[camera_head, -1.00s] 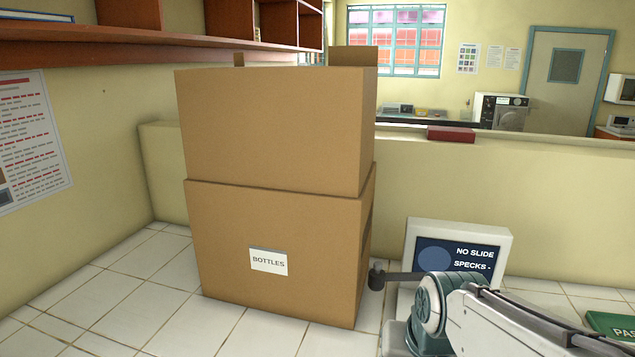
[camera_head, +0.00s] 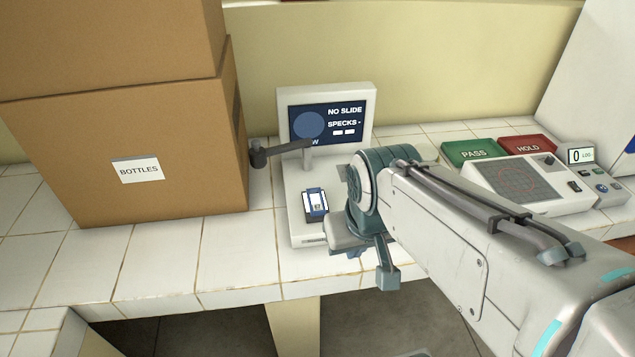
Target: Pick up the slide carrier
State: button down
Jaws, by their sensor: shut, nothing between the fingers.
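The slide carrier (camera_head: 316,203), a small blue piece with a white slide-like face, appears to lie on the white base of the imaging unit (camera_head: 300,232). The unit's screen (camera_head: 328,124) reads "NO SLIDE" and "SPECKS -". My gripper (camera_head: 374,262) is shut and empty, to the right of the carrier and nearer the counter's front edge, apart from it in the picture. My own arm covers part of the gripper and the right side of the unit's base.
Two stacked cardboard boxes (camera_head: 126,120), the lower labelled "BOTTLES", stand left of the unit. A dark knob (camera_head: 259,158) sticks out between them. Green PASS (camera_head: 472,152) and red HOLD (camera_head: 527,145) trays and a counter device (camera_head: 530,185) stand right. The tiled counter (camera_head: 160,265) is clear in front.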

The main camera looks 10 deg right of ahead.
aim_at(316, 206)
jog(key=k, duration=0.5)
jog(key=z, duration=0.9)
jog(key=i, duration=0.85)
jog(key=u, duration=1.9)
